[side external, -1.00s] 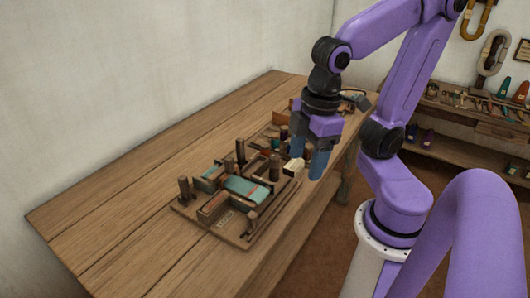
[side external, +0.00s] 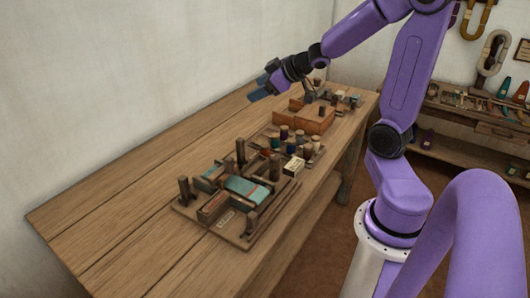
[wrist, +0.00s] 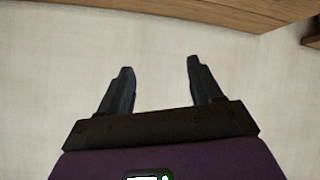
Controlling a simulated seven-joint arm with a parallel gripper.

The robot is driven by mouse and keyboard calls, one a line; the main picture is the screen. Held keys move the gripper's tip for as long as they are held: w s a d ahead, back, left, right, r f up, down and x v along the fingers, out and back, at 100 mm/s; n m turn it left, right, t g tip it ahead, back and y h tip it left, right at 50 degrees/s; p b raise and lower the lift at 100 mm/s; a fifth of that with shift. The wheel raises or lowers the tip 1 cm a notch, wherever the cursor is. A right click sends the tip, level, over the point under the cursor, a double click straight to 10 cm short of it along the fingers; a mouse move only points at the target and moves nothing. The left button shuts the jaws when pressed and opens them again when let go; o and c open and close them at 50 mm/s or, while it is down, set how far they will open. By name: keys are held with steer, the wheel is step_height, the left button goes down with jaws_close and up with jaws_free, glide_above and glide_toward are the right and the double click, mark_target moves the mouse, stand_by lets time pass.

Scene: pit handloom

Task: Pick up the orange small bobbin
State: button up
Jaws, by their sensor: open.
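A cluster of small bobbins (side external: 285,131) in several colours stands in a tray on the bench, in the middle of the side view. They are too small there for me to tell which one is orange. My gripper (side external: 257,90) is above the bench behind the cluster, tilted to point left towards the wall and well apart from the bobbins. In the wrist view my gripper (wrist: 160,66) has its two fingers spread with nothing between them. No bobbin shows in that view, only wall and some wood.
A wooden loom-like frame with a teal block (side external: 246,189) stands in front of the bobbins. A small cream box (side external: 293,167) is beside it. Orange-brown boxes (side external: 316,120) stand behind the bobbins. The bench's left side (side external: 120,212) is clear, and the wall (side external: 120,80) rises behind it.

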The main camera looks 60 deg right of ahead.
mark_target(266, 145)
steer(key=s+d+f+m+t+y, duration=0.1)
steer(key=s+d+f+m+y, duration=0.1)
steer(key=s+d, duration=0.5)
step_height(266, 145, down, 19)
steer(key=w+d, duration=0.2)
steer(key=w, duration=0.1)
steer(key=shift+a+x, duration=0.2)
steer(key=shift+x, duration=1.5)
steer(key=shift+a+x, duration=0.15)
steer(key=shift+x, duration=1.55)
steer(key=shift+r, duration=0.1)
steer(key=c, duration=1.1)
